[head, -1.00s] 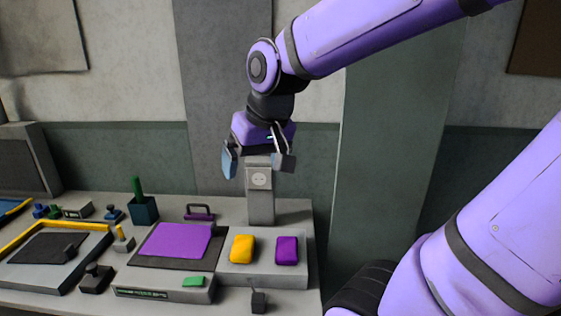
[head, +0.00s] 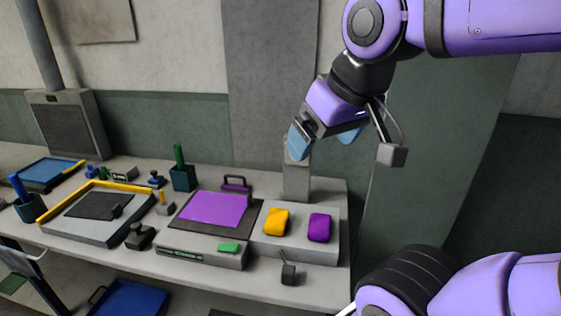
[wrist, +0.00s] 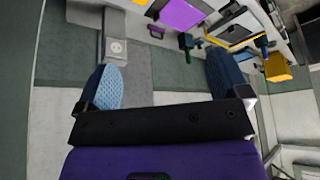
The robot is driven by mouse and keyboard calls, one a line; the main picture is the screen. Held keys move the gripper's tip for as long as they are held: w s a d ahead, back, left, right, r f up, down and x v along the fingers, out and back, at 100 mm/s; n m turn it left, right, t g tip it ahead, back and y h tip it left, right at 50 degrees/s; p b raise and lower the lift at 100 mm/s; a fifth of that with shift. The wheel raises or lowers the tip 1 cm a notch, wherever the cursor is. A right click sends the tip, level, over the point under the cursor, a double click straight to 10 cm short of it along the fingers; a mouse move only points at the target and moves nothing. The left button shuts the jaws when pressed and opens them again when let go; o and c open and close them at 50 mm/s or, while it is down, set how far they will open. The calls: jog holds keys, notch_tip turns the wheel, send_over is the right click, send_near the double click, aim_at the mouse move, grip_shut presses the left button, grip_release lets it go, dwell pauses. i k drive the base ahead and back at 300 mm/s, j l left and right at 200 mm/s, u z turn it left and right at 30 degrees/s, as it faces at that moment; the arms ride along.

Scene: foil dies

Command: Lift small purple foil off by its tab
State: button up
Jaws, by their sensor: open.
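A flat purple foil sheet (head: 215,208) lies on a dark plate on top of a grey press-like box; it also shows at the top of the wrist view (wrist: 181,13). A smaller purple pad (head: 319,228) sits beside a yellow pad (head: 277,221) on a light grey block to the right. I cannot make out a tab clearly on either purple piece. My gripper (head: 325,143) is open and empty, with blue fingertips. It hangs in the air by the top of a grey post, well above the bench and apart from both purple pieces.
The grey post (head: 297,183) stands behind the pads. A dark purple handle (head: 236,184) and a green cup (head: 183,178) stand behind the foil sheet. A yellow-edged tray (head: 90,212) lies left, with a black stamp (head: 139,236) between.

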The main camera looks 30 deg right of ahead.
aim_at(219, 209)
jog(key=k+j+z, duration=0.1)
jog(key=j, duration=0.3)
jog(key=k+j, duration=0.1)
jog(key=j, duration=0.25)
jog(key=i+j+z, duration=0.2)
jog(key=j, duration=0.2)
jog(key=j+z, duration=0.2)
jog(key=j, duration=0.25)
jog(key=j+z, duration=0.15)
jog(key=j, duration=0.3)
jog(key=i+j+z, duration=0.3)
jog(key=i+j, duration=0.25)
jog(key=i+l, duration=0.05)
jog(key=i, duration=0.05)
